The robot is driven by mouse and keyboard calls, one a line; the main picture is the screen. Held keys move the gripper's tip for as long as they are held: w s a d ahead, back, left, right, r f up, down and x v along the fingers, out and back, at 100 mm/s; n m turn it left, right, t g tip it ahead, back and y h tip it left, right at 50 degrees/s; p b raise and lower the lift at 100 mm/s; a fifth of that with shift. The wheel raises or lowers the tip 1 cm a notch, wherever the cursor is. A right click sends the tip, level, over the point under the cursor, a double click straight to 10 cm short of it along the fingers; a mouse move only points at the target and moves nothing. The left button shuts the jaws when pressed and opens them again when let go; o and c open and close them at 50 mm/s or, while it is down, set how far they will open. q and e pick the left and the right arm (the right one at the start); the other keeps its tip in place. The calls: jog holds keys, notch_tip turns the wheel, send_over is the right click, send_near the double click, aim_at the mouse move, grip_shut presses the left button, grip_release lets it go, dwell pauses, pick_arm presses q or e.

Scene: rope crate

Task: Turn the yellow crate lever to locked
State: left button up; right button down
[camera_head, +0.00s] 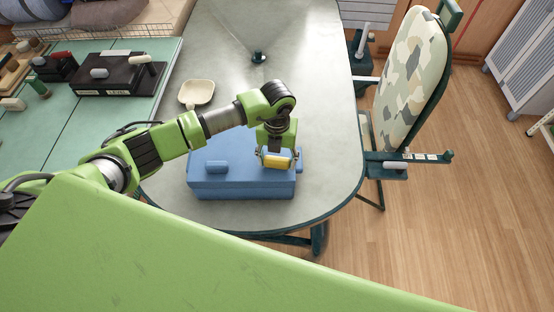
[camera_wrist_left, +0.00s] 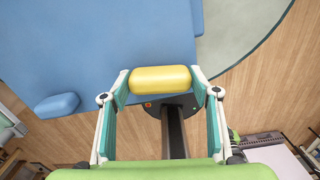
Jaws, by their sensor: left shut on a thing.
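A blue crate (camera_head: 215,185) sits on the grey table near its rounded front end. Its yellow lever (camera_head: 277,161) is a rounded bar at the right part of the crate. My left gripper (camera_head: 276,158) reaches down over the crate and is shut on the yellow lever. In the left wrist view the yellow lever (camera_wrist_left: 160,79) lies crosswise between the two fingertips of my left gripper (camera_wrist_left: 160,82), one at each end. The crate's blue surface (camera_wrist_left: 100,40) shows behind it. The lever's base is hidden. My right gripper is not in view.
A cream dish (camera_head: 197,93) and a small dark green object (camera_head: 258,57) are on the grey table (camera_head: 320,60). A green workbench (camera_head: 60,130) with a black box (camera_head: 112,80) stands at left. A patterned chair (camera_head: 412,70) stands at right. The table beyond the crate is mostly clear.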

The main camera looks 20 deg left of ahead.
aim_at(269, 172)
pick_arm(q)
jog(key=shift+s+f+m+b, duration=0.15)
jog(key=shift+f+m+b, duration=0.1)
jog(key=shift+m+b, duration=0.6)
jog(key=m+b, duration=0.4)
jog(key=s+m+b, duration=0.1)
jog(key=m+b, duration=0.2)
jog(key=b, duration=0.1)
jog(key=s+a+m+b, duration=0.1)
jog(key=m+b, duration=0.3)
jog(key=b, duration=0.1)
jog(key=shift+s+m, duration=0.1)
jog(key=shift+m, duration=0.25)
jog(key=shift+s+a+r+m+b, duration=0.1)
jog(key=shift+a+m+b, duration=0.05)
jog(key=shift+m+b, duration=0.6)
jog(key=shift+s+a+r+m+b, duration=0.1)
jog(key=shift+a+m+b, duration=0.05)
jog(key=shift+m+b, duration=0.55)
jog(key=o, duration=1.1)
notch_tip(269, 172, up, 12)
jog(key=shift+r, duration=0.1)
